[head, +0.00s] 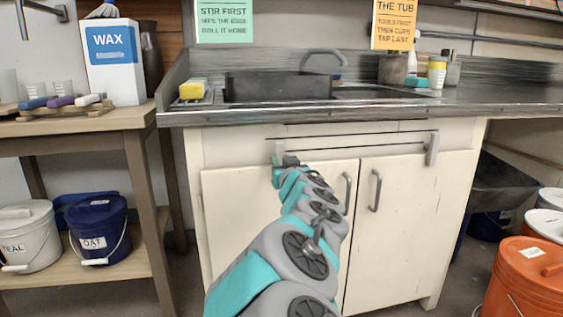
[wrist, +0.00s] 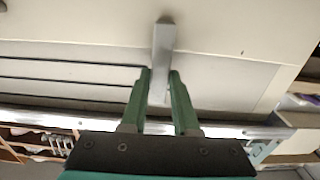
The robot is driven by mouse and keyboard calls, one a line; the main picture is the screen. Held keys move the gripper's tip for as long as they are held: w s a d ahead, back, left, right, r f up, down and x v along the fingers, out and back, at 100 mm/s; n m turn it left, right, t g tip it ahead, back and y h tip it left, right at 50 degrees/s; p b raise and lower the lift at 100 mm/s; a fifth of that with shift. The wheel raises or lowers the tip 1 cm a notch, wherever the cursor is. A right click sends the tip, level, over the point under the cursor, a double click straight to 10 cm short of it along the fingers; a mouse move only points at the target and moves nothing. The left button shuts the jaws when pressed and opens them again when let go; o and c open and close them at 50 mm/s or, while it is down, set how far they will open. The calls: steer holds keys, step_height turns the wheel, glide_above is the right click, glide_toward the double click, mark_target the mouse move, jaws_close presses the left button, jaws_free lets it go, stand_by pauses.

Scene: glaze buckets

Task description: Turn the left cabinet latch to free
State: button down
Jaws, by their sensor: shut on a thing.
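The left cabinet latch (wrist: 163,40) is a grey bar on the pale cabinet front. In the wrist view it stands upright, across the seam between two pale panels. My gripper (wrist: 160,73) has its two green fingers on either side of the bar, shut on it. In the head view my gripper (head: 287,162) is at the upper edge of the left door (head: 235,225). The top of the left latch (head: 279,148) shows just above it, the rest being hidden. The right latch (head: 432,149) stands upright at the top of the right door (head: 410,220).
A metal counter (head: 400,108) with a dark basin (head: 277,86) overhangs the cabinet. A wooden shelf unit (head: 85,120) stands left, with a white bucket (head: 28,240) and a blue bucket (head: 98,228). Orange buckets (head: 530,280) stand at lower right. My arm covers part of the left door.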

steer(key=shift+n, duration=0.4)
steer(key=shift+s+a+f+n+b, duration=0.15)
steer(key=shift+n+b, duration=0.25)
steer(key=shift+n, duration=2.45)
steer(key=shift+w+a+f+n+b, duration=0.1)
steer(key=shift+a+f+n+b, duration=0.25)
steer(key=shift+n, duration=2.55)
steer(key=shift+s+f+n+b, duration=0.1)
steer(key=shift+n+b, duration=0.4)
steer(key=shift+n, duration=2.35)
steer(key=c, duration=0.7)
jaws_free()
steer(key=shift+o, duration=0.2)
steer(key=shift+s, duration=0.1)
